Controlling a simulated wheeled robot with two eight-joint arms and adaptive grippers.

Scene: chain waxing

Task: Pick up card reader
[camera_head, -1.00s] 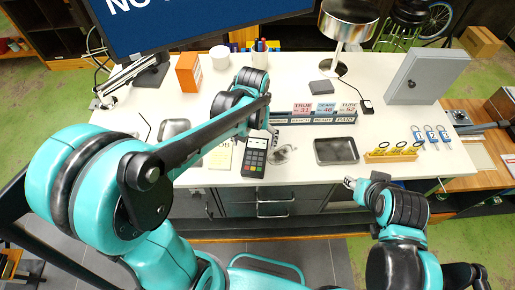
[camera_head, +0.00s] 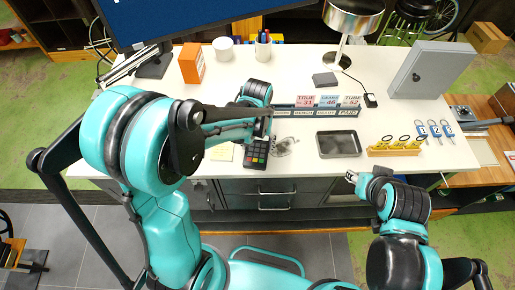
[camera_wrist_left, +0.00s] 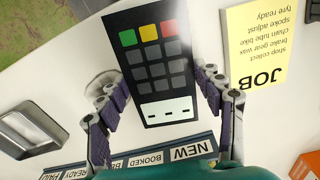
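The card reader (camera_head: 256,154) is a dark keypad device near the front edge of the white bench. My left gripper (camera_head: 264,132) is over its back part and hides some of it in the head view. In the left wrist view the card reader (camera_wrist_left: 153,60) lies between the two spread fingers of my left gripper (camera_wrist_left: 158,88), one on each side. The left finger looks apart from the reader; the right one is very close to its edge, and I cannot tell if it touches. My right gripper (camera_head: 351,177) is off the bench's front edge, too small to read.
A yellow job note (camera_wrist_left: 262,45) lies beside the reader. A labelled status rack (camera_head: 318,111) stands behind it. A grey tray (camera_head: 338,144) and a yellow holder (camera_head: 394,147) are to the right. A clear loose item (camera_head: 284,145) lies next to the reader.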

